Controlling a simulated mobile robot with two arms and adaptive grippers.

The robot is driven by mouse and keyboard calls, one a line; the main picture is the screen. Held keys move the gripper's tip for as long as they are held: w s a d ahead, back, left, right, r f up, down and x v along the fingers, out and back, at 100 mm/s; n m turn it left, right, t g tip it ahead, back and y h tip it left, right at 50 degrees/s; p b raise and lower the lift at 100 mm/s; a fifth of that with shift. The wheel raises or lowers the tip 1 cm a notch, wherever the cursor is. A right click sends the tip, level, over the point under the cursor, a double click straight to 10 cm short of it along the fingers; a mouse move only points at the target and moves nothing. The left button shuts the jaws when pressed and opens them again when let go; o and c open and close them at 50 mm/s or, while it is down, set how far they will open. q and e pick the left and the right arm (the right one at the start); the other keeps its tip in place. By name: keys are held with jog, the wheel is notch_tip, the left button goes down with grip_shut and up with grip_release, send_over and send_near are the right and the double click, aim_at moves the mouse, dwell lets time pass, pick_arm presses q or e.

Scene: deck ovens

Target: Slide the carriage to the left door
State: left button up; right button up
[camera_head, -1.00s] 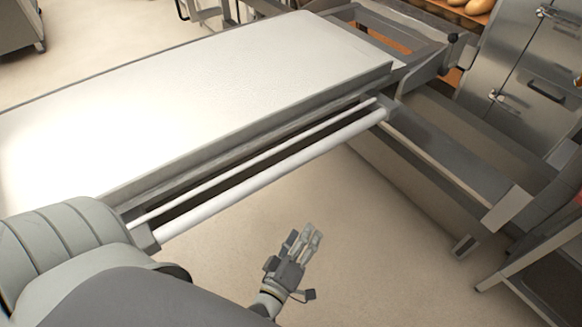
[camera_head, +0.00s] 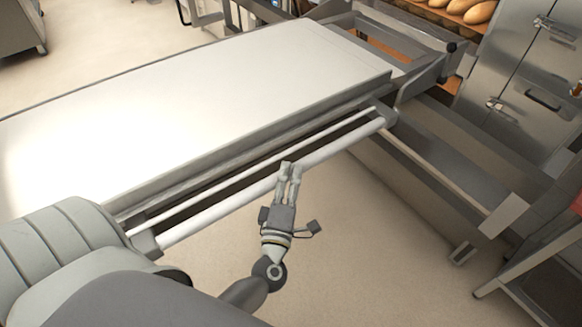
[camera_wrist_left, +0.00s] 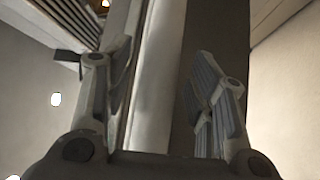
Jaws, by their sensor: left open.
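The carriage (camera_head: 220,90) is a long, flat bed with a white top and grey frame, lying across the head view. A white push bar (camera_head: 215,212) runs along its near side. My left gripper (camera_head: 290,167) is open, its fingertips at the bar around mid-length. In the left wrist view, the bar (camera_wrist_left: 160,75) passes between the two open fingers (camera_wrist_left: 160,85); I cannot tell whether they touch it. Steel doors with handles (camera_head: 548,98) stand at the right. I cannot tell which is the left door. My right gripper is out of view.
Grey rails (camera_head: 440,150) run beside the carriage's right end towards the lower right. A dark-shelved rack (camera_head: 550,285) stands at the lower right. Bread loaves (camera_head: 470,10) sit on a shelf at the top. The floor (camera_head: 370,260) near the bar is clear.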

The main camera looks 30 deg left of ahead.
pick_arm(q)
jog(key=shift+x, duration=1.15)
jog(key=shift+d, duration=0.1)
grip_shut()
